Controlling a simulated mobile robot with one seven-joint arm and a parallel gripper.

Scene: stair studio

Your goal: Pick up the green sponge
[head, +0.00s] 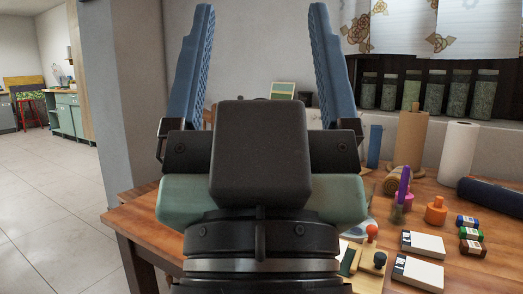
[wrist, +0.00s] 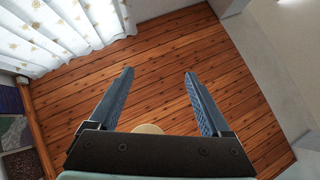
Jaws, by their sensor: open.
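My gripper (head: 262,10) is open and empty, with its two blue fingers pointing up in the head view. It also shows in the wrist view (wrist: 158,74), open against wooden planks with nothing between the fingers. I cannot make out a green sponge for sure in either view. A small green, pale-edged thing (head: 283,89) shows behind the gripper in the head view, too small to identify. My gripper and wrist hide much of the middle of the head view, including part of the table.
Glass jars (head: 433,103) line the back ledge. Open tiled floor (head: 55,190) lies left, past a grey pillar (head: 144,90).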

